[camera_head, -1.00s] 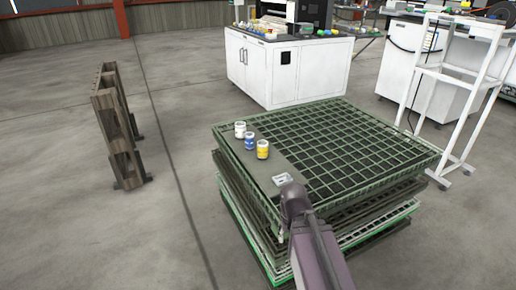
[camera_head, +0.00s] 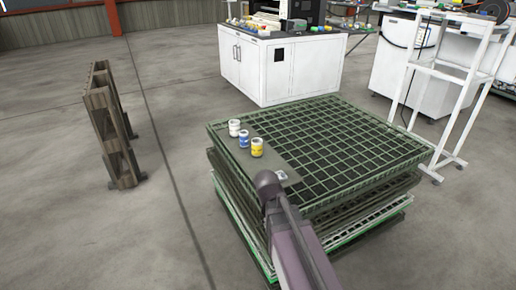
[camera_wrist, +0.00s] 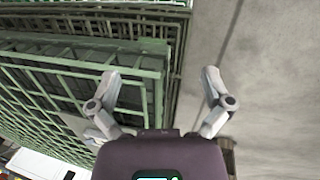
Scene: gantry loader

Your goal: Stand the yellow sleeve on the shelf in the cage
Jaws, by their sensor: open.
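The yellow sleeve (camera_head: 257,147), with a pale top, stands upright on a flat grey board (camera_head: 267,167) on top of the green wire cage stack (camera_head: 352,160) in the head view. My gripper (camera_wrist: 160,78) shows in the wrist view with its two fingers spread wide and nothing between them. Green cage bars (camera_wrist: 85,70) are behind and left of the fingers. I cannot make out the shelf inside the cage.
A blue-banded container (camera_head: 243,139) and a white one (camera_head: 234,127) stand in a row beyond the sleeve. A wooden pallet (camera_head: 112,130) stands upright on the left. A white cabinet (camera_head: 275,70) and a white frame (camera_head: 455,85) stand behind.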

